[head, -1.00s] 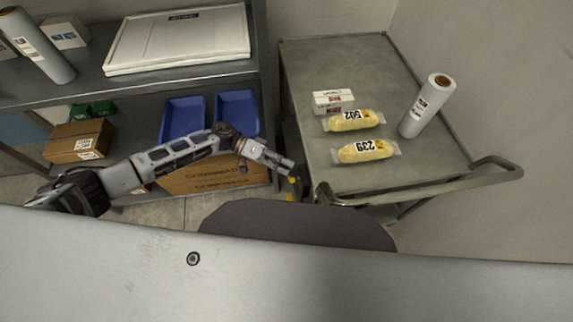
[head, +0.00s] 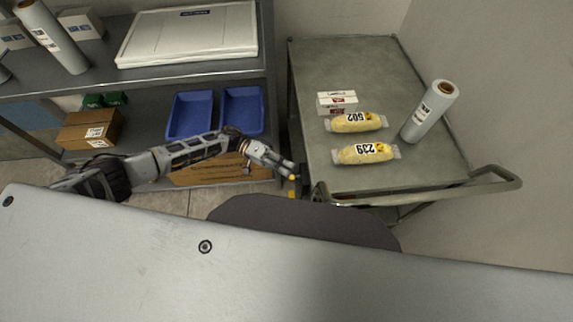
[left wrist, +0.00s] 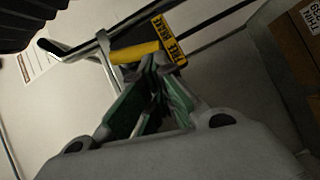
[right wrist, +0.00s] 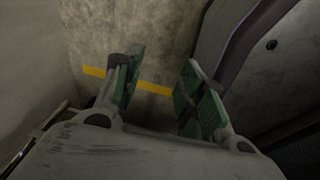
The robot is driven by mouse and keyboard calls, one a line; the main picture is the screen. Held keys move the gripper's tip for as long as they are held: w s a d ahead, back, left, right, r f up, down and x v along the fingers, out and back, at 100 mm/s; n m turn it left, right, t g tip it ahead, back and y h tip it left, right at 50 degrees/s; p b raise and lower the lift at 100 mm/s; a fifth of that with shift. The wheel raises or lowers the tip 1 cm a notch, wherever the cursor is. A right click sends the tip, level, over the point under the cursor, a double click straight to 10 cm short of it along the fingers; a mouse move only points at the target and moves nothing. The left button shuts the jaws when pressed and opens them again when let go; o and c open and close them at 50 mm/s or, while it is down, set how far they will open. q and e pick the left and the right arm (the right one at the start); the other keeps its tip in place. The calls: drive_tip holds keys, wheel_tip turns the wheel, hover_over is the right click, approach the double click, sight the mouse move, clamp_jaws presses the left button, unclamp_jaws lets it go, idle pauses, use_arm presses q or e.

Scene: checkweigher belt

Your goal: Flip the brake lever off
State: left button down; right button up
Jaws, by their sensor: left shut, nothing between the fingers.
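The brake lever (left wrist: 135,52) is a yellow bar under the cart, seen in the left wrist view. A yellow label reading "BRAKE" (left wrist: 169,40) is at its right end. My left gripper (left wrist: 155,66) is shut and empty. Its fingertips are just below the lever's right part in the picture; I cannot tell whether they touch it. In the head view my left gripper (head: 294,178) is low by the cart's near left corner, where small yellow patches show. My right gripper (right wrist: 160,72) is open and empty above the floor; it is not in the head view.
The cart (head: 310,70) carries two bagged yellow items (head: 366,153), a small white box (head: 337,102) and a film roll (head: 430,110). Its handle (head: 500,181) juts toward me. A shelf (head: 100,82) with blue trays (head: 242,110) and boxes stands left. A grey surface (head: 330,285) fills the foreground.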

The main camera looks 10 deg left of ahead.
use_arm(q)
drive_tip(key=shift+s+d+f, duration=0.1)
drive_tip(key=shift+s+f, duration=0.05)
drive_tip(key=shift+f, duration=0.1)
use_arm(e)
drive_tip(key=shift+d+r, duration=0.1)
drive_tip(key=shift+d, duration=0.15)
use_arm(q)
drive_tip(key=shift+f, duration=0.1)
drive_tip(key=s, duration=0.1)
drive_tip(key=s+f+p, duration=0.1)
drive_tip(key=s+f+n+p, duration=0.1)
drive_tip(key=shift+d+h, duration=0.3)
drive_tip(key=shift+d, duration=0.05)
use_arm(e)
drive_tip(key=s, duration=0.1)
drive_tip(key=s+a+r, duration=0.1)
drive_tip(key=s, duration=0.1)
drive_tip(key=shift+r, duration=0.15)
drive_tip(key=shift+s, duration=0.1)
drive_tip(key=shift+s+d, duration=0.25)
idle(0.4)
